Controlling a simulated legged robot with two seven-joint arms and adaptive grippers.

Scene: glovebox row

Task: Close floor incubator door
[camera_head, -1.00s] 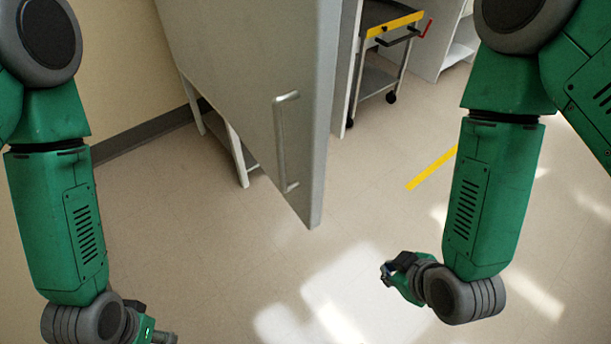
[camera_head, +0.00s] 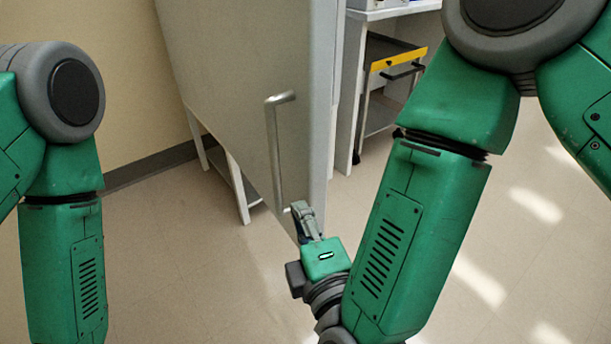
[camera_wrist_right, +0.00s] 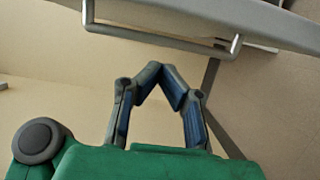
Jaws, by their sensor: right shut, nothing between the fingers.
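The incubator door (camera_head: 235,100) is a large grey panel standing open at the upper middle of the head view. Its silver bar handle (camera_head: 275,150) runs upright near the door's right edge. My right gripper (camera_head: 302,212) is at the lower end of the handle, close to the door's lower corner; I cannot tell whether it touches. In the right wrist view the fingers (camera_wrist_right: 158,68) meet at their tips with nothing between them, and the handle (camera_wrist_right: 160,38) lies just beyond the tips. My left arm shows at the left, but its gripper is out of the frame.
A cart with a yellow edge (camera_head: 398,58) stands behind the door to the right, by a white bench (camera_head: 395,10). A stand's pale legs (camera_head: 238,188) show beneath the door at the left. The floor in front is clear.

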